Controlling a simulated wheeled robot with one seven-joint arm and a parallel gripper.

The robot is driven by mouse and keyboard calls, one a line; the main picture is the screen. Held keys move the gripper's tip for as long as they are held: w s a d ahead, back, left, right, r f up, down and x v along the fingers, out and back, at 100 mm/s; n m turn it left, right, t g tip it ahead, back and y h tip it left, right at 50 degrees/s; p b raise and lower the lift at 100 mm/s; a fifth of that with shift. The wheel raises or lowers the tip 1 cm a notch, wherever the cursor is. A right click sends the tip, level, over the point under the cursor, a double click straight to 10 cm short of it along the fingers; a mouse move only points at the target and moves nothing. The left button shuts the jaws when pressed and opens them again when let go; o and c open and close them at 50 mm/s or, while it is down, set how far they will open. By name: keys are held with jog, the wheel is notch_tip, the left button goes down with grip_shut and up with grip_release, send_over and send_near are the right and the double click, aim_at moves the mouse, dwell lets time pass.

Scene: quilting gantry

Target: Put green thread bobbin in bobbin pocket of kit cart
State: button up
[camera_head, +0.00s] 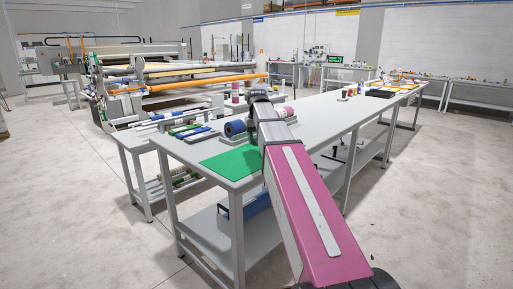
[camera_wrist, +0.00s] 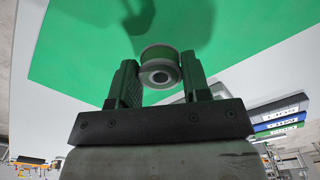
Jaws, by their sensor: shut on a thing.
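The green thread bobbin (camera_wrist: 158,54) shows in the wrist view between the two dark fingers of my gripper (camera_wrist: 159,76). It has a green band and a grey hub facing the camera. My gripper is shut on it, with the green mat (camera_wrist: 90,50) behind and a shadow on the mat. How high the bobbin is above the mat is hard to tell. In the head view my arm reaches over the long grey table and hides the bobbin and the fingers. I cannot make out a kit cart or its bobbin pocket in either view.
In the head view the green mat (camera_head: 232,161) lies at the table's near corner. A blue roll (camera_head: 235,129) and pink rolls (camera_head: 284,112) stand beside my arm. The table (camera_head: 330,112) has bare room beyond my arm.

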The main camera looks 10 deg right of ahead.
jog(key=shift+f, duration=1.8)
jog(key=shift+f, duration=0.1)
jog(key=o, duration=1)
jog(key=shift+c, duration=0.2)
